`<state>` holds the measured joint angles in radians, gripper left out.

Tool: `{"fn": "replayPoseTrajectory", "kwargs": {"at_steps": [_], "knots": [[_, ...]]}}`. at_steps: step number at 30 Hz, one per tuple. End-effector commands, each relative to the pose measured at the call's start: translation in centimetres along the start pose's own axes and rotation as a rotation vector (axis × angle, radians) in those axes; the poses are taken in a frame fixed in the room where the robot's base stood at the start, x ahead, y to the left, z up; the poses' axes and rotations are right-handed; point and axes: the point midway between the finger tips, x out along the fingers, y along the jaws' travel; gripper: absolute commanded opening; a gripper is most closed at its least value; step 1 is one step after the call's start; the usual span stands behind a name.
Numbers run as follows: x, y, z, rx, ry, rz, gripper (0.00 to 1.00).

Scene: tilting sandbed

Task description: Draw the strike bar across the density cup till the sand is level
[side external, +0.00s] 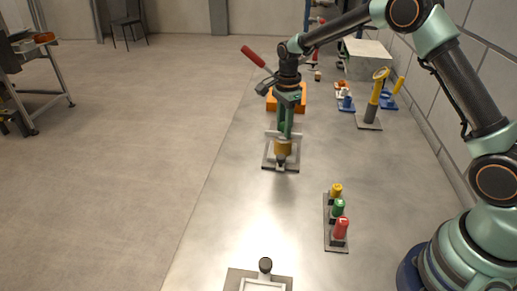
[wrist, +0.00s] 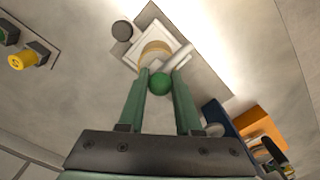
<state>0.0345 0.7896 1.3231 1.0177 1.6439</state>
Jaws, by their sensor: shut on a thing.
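The density cup (side external: 282,148) is a yellow-tan cylinder standing on a grey base plate (side external: 268,165) in the middle of the side view. The wrist view shows its round tan top (wrist: 152,52) at upper centre, partly covered. The strike bar (wrist: 178,58) is a pale bar lying slantwise over one side of the cup, with a round green knob (wrist: 160,84). My gripper (side external: 284,133) is above the cup, pointing down. In the wrist view its green fingers (wrist: 160,82) are shut on the knob. I cannot tell how level the sand is.
A dark round knob (wrist: 122,31) is beside the cup. A rack (side external: 328,229) with yellow, green and red pieces stands at the right front. A white tray (side external: 262,285) is at the front edge. An orange block (side external: 291,105) and a yellow post (side external: 375,98) stand behind.

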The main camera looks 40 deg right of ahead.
Motion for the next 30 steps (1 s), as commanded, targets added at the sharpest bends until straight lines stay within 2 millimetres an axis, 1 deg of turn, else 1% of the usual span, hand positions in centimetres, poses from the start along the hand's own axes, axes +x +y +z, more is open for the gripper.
{"fn": "replayPoseTrajectory", "kwargs": {"at_steps": [30], "knots": [[0.0, 2.1, 1.8, -0.001, -0.001, -0.001, 0.0]]}}
